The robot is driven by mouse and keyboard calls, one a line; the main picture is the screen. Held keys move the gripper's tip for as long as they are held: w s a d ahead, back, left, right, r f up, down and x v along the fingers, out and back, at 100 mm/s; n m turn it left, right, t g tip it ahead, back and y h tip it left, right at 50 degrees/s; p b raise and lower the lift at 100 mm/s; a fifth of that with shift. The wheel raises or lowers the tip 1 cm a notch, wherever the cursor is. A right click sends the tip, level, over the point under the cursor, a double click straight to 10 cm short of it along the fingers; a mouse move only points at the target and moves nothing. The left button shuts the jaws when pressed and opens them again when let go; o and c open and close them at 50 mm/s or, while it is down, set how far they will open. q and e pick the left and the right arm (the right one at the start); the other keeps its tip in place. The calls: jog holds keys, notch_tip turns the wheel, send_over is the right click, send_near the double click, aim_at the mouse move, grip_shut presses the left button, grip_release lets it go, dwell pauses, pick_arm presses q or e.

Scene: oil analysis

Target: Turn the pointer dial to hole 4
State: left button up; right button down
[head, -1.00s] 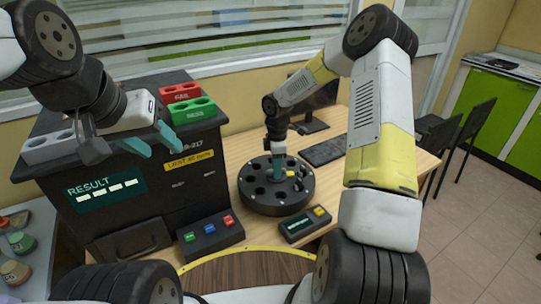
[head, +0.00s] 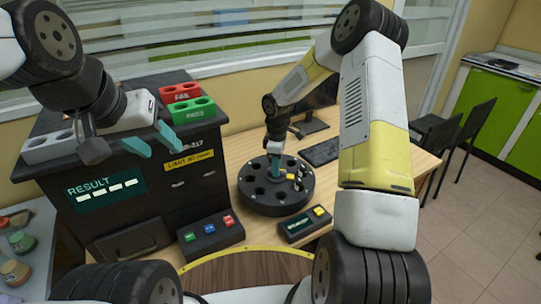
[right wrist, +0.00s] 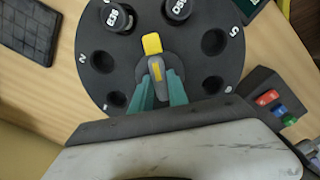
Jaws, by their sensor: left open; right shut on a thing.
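The pointer dial (right wrist: 157,72) has a grey lever with a yellow tip at the middle of a round black disc (head: 262,206). My right gripper (head: 275,163) reaches down over the disc. In the right wrist view its teal fingers (right wrist: 158,88) are shut on the lever. Empty holes marked 2, 5 and 6 show; the marks beside the vials are out of view. My left gripper (head: 164,151) is open and empty in front of the analyser box.
The black analyser box (head: 140,215) with a RESULT display stands left. Red (head: 181,92) and green (head: 192,112) racks sit on top. A keyboard (head: 322,152) lies behind.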

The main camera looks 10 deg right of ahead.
jog(key=m, duration=0.4)
jog(key=shift+m, duration=0.4)
dwell(0.4)
jog(key=c, duration=1.3)
grip_release()
notch_tip(320, 180, up, 8)
jog(key=shift+f, duration=0.1)
